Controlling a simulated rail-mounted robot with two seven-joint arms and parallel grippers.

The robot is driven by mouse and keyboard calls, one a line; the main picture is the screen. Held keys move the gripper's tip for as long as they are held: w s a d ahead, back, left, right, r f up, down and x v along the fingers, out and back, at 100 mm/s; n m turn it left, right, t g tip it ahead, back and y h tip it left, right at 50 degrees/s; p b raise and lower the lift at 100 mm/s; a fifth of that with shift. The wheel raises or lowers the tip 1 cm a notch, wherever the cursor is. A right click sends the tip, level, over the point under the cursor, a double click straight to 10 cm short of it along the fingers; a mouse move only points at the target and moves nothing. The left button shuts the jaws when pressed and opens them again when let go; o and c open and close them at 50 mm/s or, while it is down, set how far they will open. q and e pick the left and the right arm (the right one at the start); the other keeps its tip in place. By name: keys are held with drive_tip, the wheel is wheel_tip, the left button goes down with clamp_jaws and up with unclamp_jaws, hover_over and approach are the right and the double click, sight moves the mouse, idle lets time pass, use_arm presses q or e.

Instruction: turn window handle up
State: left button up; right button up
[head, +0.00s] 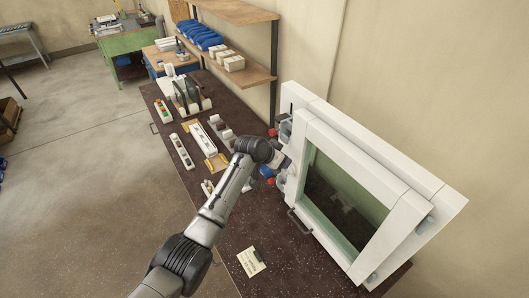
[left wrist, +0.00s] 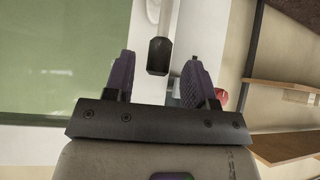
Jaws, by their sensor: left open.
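The window (head: 385,165) stands tilted on the bench at the right, with a white frame and greenish glass. In the left wrist view its glass (left wrist: 55,60) fills the left side. The window handle (left wrist: 158,57), a pale bar with a dark end, lies between the fingers of my left gripper (left wrist: 159,62), with gaps visible on both sides. In the head view the left gripper (head: 284,164) is at the frame's left side, and the arm and gripper hide the handle there. My right gripper is not in view.
Red and blue clamp parts (head: 266,172) sit close to the gripper. Shelves with blue bins (head: 203,37) hang behind.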

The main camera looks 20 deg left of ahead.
use_arm(q)
drive_tip(key=b+v, duration=0.1)
drive_tip(key=v, duration=0.9)
drive_tip(key=shift+s+r+b, duration=0.2)
drive_tip(key=shift+b, duration=0.15)
drive_tip(key=shift+a, duration=0.1)
drive_tip(key=s+a+r+n+t+y, duration=0.3)
drive_tip(key=s+r+t, duration=0.2)
drive_tip(key=s+r, duration=0.5)
drive_tip(key=s+f+g+p, duration=0.2)
drive_tip(key=s+f+g, duration=0.1)
drive_tip(key=s+f, duration=0.6)
drive_tip(key=s+a+f+g+y+p, duration=0.1)
drive_tip(key=s+f+g+p, duration=0.1)
drive_tip(key=s+f, duration=0.7)
drive_tip(key=s+f+n+g+p, duration=0.1)
drive_tip(key=s+f+g, duration=0.3)
drive_tip(key=s+f, duration=0.6)
drive_tip(key=shift+s+a+y+p, duration=0.3)
drive_tip(key=shift+s+p, duration=0.25)
drive_tip(key=shift+s, duration=4.65)
